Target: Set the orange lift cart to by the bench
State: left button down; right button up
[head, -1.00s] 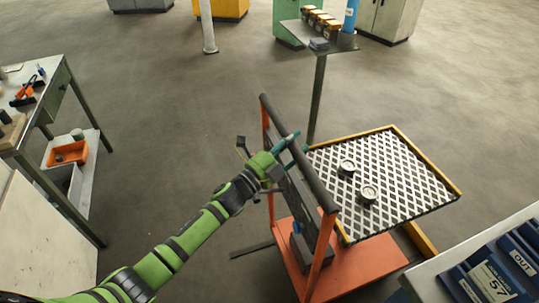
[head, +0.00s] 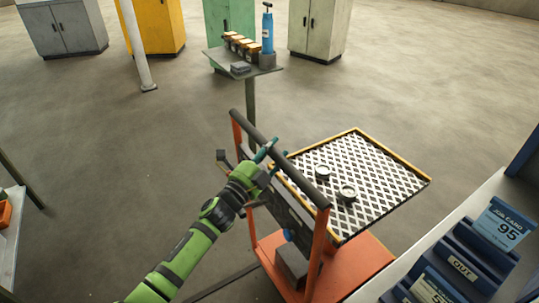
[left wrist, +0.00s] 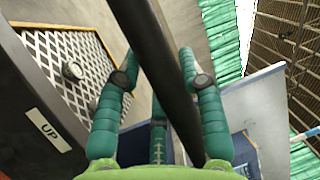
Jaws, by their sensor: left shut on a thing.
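The orange lift cart (head: 345,272) stands at the lower middle of the head view. It has an orange base, a dark push bar on orange uprights and a raised platform (head: 393,188) with a white diamond mesh top and yellow edges. Two small round metal pieces (head: 347,192) lie on the platform. My left gripper (head: 268,152) is shut on the dark push bar, which runs between its teal fingers in the left wrist view (left wrist: 160,75). An "UP" label shows on the cart there. My right gripper is in neither view.
A light bench (head: 470,215) with blue bins and job cards is close at the right. A small stand (head: 240,62) with a blue bottle is beyond the cart. Cabinets (head: 152,25) and a white post (head: 136,45) are at the back.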

pick_arm(q)
jog(key=shift+f, duration=0.15)
jog(key=c, duration=0.7)
grip_release()
jog(key=shift+d, duration=0.15)
jog(key=shift+c, duration=0.2)
jog(key=v, duration=1.2)
